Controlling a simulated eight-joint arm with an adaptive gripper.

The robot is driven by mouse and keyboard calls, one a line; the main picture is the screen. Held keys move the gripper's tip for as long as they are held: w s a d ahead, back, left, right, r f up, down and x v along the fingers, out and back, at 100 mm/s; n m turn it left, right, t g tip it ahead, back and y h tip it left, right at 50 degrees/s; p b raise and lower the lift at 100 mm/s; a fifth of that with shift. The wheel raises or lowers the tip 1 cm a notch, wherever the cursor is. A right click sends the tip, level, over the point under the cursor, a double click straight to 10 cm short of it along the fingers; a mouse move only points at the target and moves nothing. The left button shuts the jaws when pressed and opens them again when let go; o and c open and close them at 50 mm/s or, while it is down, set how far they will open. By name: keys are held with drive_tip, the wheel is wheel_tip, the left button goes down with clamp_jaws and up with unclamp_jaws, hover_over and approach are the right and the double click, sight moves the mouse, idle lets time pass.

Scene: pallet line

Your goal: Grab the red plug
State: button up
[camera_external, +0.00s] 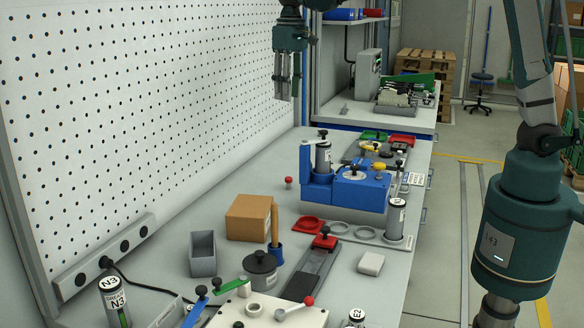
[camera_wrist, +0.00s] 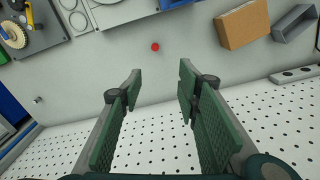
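A small round red piece, which looks like the red plug (camera_external: 288,181), is on the grey bench between the pegboard and the blue fixture. It also shows in the wrist view as a red dot (camera_wrist: 155,46) on bare bench, above the gap between my fingertips. My gripper (camera_external: 287,97) hangs well above the bench, apart from the red piece. In the wrist view my gripper (camera_wrist: 160,80) has its two green-padded fingers spread, with nothing between them.
A blue fixture (camera_external: 318,191) stands right of the red piece. A cardboard box (camera_external: 248,217) and grey bin (camera_external: 203,255) stand nearer the camera. Other red items are a red tray (camera_external: 307,224) and red-ended lever (camera_external: 308,300). The pegboard (camera_external: 130,110) walls the left side.

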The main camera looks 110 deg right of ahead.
wheel_tip(320, 180, down, 2)
drive_tip(key=d, duration=0.3)
hover_over(288, 180)
drive_tip(key=d, duration=0.2)
drive_tip(key=shift+m, duration=0.3)
drive_tip(key=f, duration=2.2)
drive_tip(key=shift+s+a, duration=0.15)
drive_tip(key=shift+s, duration=0.1)
drive_tip(key=shift+f, duration=0.35)
drive_tip(key=shift+f, duration=1.25)
drive_tip(key=shift+f, duration=0.1)
drive_tip(key=shift+a+f, duration=0.1)
drive_tip(key=shift+f, duration=2.4)
drive_tip(key=c, duration=0.9)
